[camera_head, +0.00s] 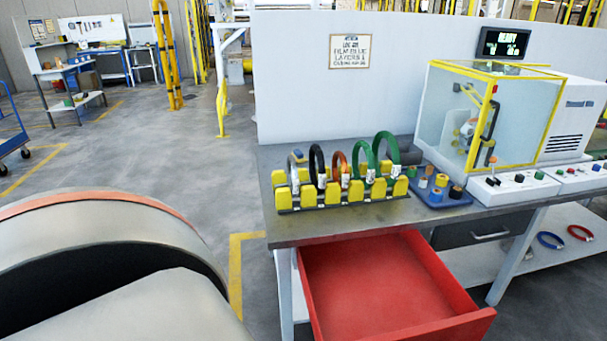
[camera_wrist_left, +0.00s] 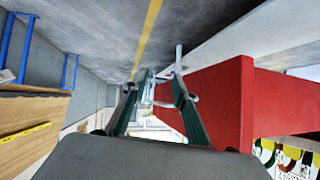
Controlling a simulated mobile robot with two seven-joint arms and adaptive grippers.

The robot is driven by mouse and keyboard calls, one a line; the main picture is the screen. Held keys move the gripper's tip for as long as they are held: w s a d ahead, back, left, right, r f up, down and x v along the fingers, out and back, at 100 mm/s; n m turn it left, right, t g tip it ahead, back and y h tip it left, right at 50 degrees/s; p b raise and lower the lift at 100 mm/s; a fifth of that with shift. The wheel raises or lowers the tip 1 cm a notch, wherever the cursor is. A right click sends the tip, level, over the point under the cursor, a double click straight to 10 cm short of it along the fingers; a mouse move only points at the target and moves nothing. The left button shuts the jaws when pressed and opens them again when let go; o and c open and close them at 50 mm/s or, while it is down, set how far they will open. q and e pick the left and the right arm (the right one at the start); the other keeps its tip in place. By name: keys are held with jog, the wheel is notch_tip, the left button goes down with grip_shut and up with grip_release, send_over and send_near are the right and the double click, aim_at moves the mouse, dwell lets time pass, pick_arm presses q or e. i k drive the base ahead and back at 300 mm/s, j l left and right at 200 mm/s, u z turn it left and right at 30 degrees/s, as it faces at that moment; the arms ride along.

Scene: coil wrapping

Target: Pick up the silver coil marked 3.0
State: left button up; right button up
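A silver-grey coil (camera_head: 293,172) stands upright at the left end of a rack with yellow blocks (camera_head: 331,195) on the workbench, in the head view. White tags hang on the coils, but their print is too small to read. My left gripper (camera_wrist_left: 161,80) shows in the left wrist view with its fingers apart, next to the red drawer (camera_wrist_left: 232,95). No coil is seen between its fingers. Whether it touches the drawer I cannot tell. My left gripper does not show in the head view, and my right gripper is in neither view.
A black coil (camera_head: 317,163), a copper coil (camera_head: 339,162) and two green coils (camera_head: 387,138) stand close beside the silver one. The red drawer (camera_head: 365,285) is pulled out below the bench top (camera_head: 440,217). A blue tray (camera_head: 460,200) and a yellow-framed machine (camera_head: 490,115) stand right.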

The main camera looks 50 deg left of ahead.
aim_at(293, 176)
jog(key=k+j+z, duration=0.55)
jog(key=j, duration=0.25)
jog(key=j+z, duration=0.1)
jog(key=j, duration=0.35)
jog(key=k+j+z, duration=0.1)
jog(key=j, duration=0.3)
jog(key=j+z, duration=0.1)
jog(key=j, duration=0.3)
jog(key=k+j, duration=0.15)
jog(key=j, duration=0.3)
jog(key=k+j+z, duration=0.15)
jog(key=j, duration=0.25)
jog(key=j+z, duration=0.1)
jog(key=j, duration=0.3)
jog(key=k+j+z, duration=0.1)
jog(key=j, duration=0.3)
jog(key=k, duration=0.1)
